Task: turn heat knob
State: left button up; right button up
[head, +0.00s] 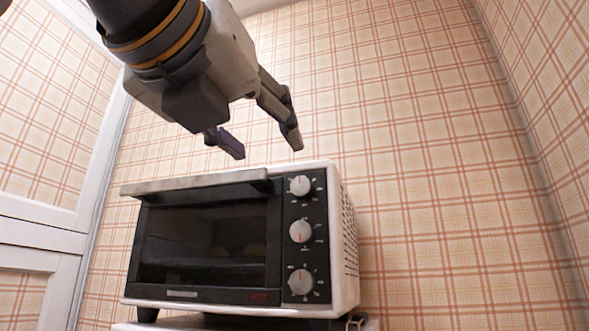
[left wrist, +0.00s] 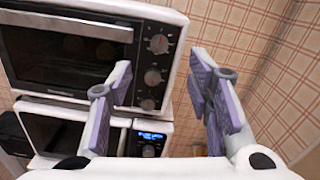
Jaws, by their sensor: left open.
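A white toaster oven with a dark front (head: 342,240) stands below my left gripper in the head view. Its right-hand panel carries three grey knobs in a column: top knob (head: 299,185), middle knob (head: 301,231) and bottom knob (head: 301,282). In the left wrist view the same top knob (left wrist: 158,44), middle knob (left wrist: 152,77) and bottom knob (left wrist: 147,104) show between or beyond the fingers. I cannot read which one is labelled for heat. My left gripper (head: 265,148) is open and empty, apart from the knobs. My right gripper is out of view.
The oven door handle (head: 195,182) juts out along the door's top. A second appliance with a lit display (left wrist: 149,143) stands under the oven in the left wrist view. Plaid walls (head: 430,150) surround it. Open space lies right of the oven.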

aim_at(300, 186)
pick_arm(q)
jog(key=x, duration=0.4)
jog(key=f+x, duration=0.1)
jog(key=x, duration=0.7)
jog(key=shift+w+d+f, duration=0.15)
jog(key=shift+w+d, duration=0.05)
jog(key=shift+w, duration=0.05)
grip_shut()
